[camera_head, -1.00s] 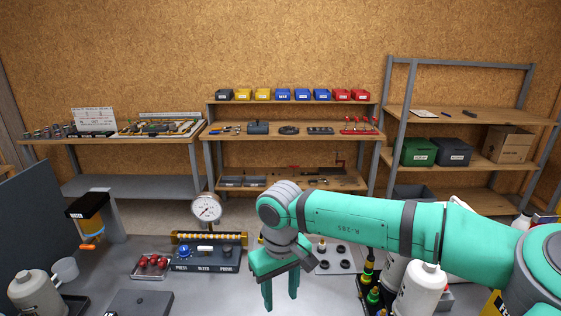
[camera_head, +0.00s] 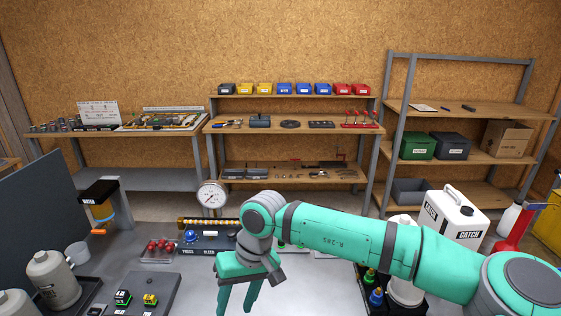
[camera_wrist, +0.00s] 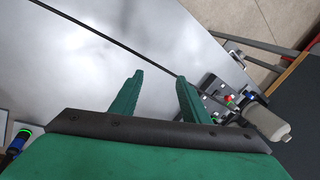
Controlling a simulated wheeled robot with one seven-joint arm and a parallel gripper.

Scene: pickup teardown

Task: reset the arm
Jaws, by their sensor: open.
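My gripper (camera_head: 237,296) is at the lower middle of the head view, pointing down over the grey bench (camera_head: 190,285). Its two green fingers are apart with nothing between them. In the wrist view, the open fingers (camera_wrist: 158,95) have bare bench surface behind them. My green arm reaches in from the right and hides part of the bench and the things behind it.
A dial gauge (camera_head: 212,196) and a panel with a blue knob (camera_head: 190,237) stand behind my gripper. Red-topped parts (camera_head: 161,247) sit left of the panel. A white catch container (camera_head: 455,217) stands behind my arm. Grey bottles (camera_head: 52,279) stand at left.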

